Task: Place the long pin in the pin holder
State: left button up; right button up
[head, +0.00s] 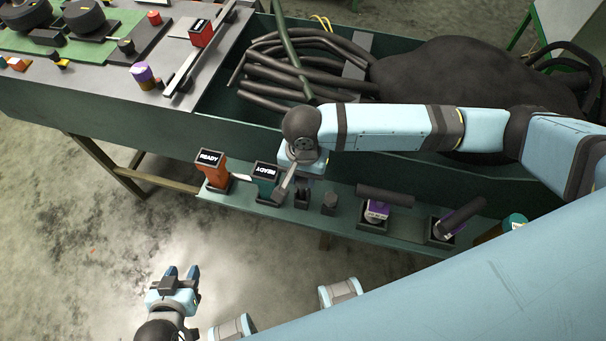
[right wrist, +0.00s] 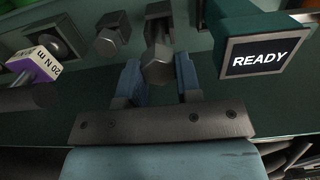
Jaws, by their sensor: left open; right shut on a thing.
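My right gripper (right wrist: 158,82) is shut on the long pin (right wrist: 157,66), a dark grey pin whose hexagonal end shows between the blue fingers in the right wrist view. The pin holder (right wrist: 158,14), a small dark square socket, is right by the pin in that view, partly covered by it. I cannot tell whether the pin is inside the holder. In the head view, the holder (head: 302,199) sits on the green shelf, just below my right wrist. My left gripper (head: 181,273) is open and empty, over the floor at the lower left.
A teal READY tool (head: 265,182) and an orange one (head: 213,172) stand left of the holder. A second dark pin (head: 329,204) stands just right of it, then purple-labelled tools (head: 377,209). Black hoses (head: 285,70) lie in the green trough behind.

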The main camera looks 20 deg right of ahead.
jog(key=shift+f, duration=0.3)
jog(key=shift+f+p, duration=0.35)
jog(key=shift+p, duration=0.2)
jog(key=o, duration=1.1)
jog(key=shift+f, duration=0.1)
jog(key=shift+c, duration=0.2)
jog(key=shift+w+r+b, duration=0.1)
jog(key=shift+r+b, duration=0.35)
jog(key=shift+b, duration=0.3)
notch_tip(320, 180, up, 12)
jog(key=p, duration=0.1)
jog(key=shift+w+r+p, duration=0.15)
jog(key=shift+r+p, duration=0.05)
jog(key=shift+p, duration=0.1)
